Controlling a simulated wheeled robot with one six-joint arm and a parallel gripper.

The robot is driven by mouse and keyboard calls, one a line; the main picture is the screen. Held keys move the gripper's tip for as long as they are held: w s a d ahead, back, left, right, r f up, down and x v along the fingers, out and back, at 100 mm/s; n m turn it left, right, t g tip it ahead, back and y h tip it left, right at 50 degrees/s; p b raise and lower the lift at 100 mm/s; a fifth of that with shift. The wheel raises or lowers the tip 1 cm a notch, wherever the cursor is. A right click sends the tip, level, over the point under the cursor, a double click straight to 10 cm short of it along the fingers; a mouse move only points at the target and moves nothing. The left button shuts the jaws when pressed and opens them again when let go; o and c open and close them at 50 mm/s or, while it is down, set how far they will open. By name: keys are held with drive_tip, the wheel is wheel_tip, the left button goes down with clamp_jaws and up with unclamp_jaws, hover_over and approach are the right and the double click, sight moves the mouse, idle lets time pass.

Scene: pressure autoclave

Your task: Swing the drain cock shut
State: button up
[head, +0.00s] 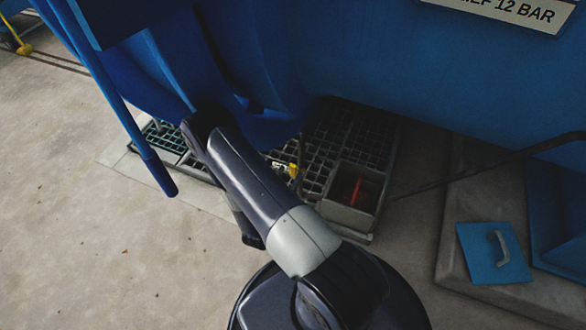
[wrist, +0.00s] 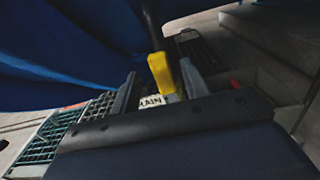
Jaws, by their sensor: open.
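The drain cock's yellow handle (wrist: 160,72) stands at the centre of the wrist view, with a dark pipe rising above it. In the head view the yellow handle (head: 293,170) shows as a small patch beside my arm, over the floor grating. My gripper (wrist: 158,75) is open, with one finger on each side of the yellow handle in the wrist view. I cannot tell whether either finger touches it. A white label (wrist: 152,101) reading "AIN", partly hidden, sits just below the handle. In the head view my arm hides the gripper.
The blue vessel (head: 400,70) overhangs the grating (head: 355,135). A grey open box (head: 346,214) with a red item (head: 357,189) inside stands right of the handle. A blue plate with a grip (head: 494,252) lies farther right. The concrete floor at left is clear.

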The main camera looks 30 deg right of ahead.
sight(292, 170)
drive_tip(key=shift+x, duration=1.85)
drive_tip(key=shift+c, duration=0.5)
clamp_jaws()
